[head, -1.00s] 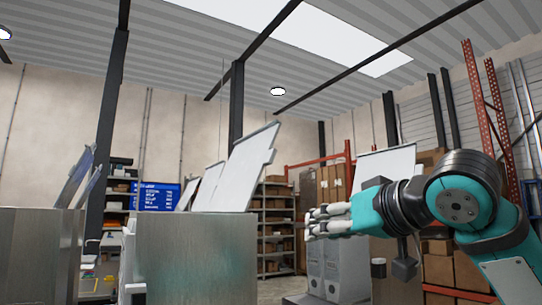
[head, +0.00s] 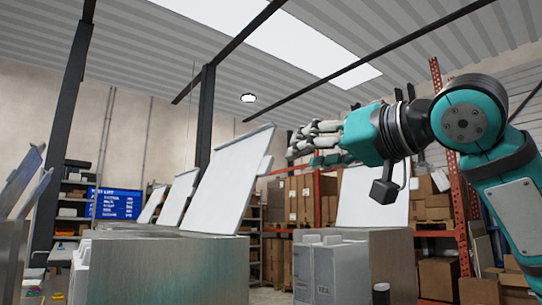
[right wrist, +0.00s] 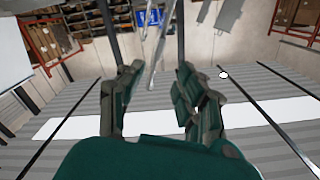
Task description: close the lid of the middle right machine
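Several metal machines stand with raised white lids. The nearest one, a brushed-metal box (head: 165,270) left of centre in the head view, has its big lid (head: 228,180) tilted up. Behind it are more raised lids, one (head: 176,198) closer and one (head: 152,205) farther. I cannot tell for sure which is the middle right machine. My right gripper (head: 314,142) is just right of the near lid's upper edge, at about its height, with no clear contact. In the right wrist view the fingers (right wrist: 155,82) are spread with nothing held. My left gripper is out of view.
Another machine (head: 392,260) with a raised lid (head: 375,197) stands right of centre, beside grey binder-like boxes (head: 330,270). More lids (head: 24,185) rise at the left edge. Shelves with cartons and a blue screen (head: 116,203) are at the back.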

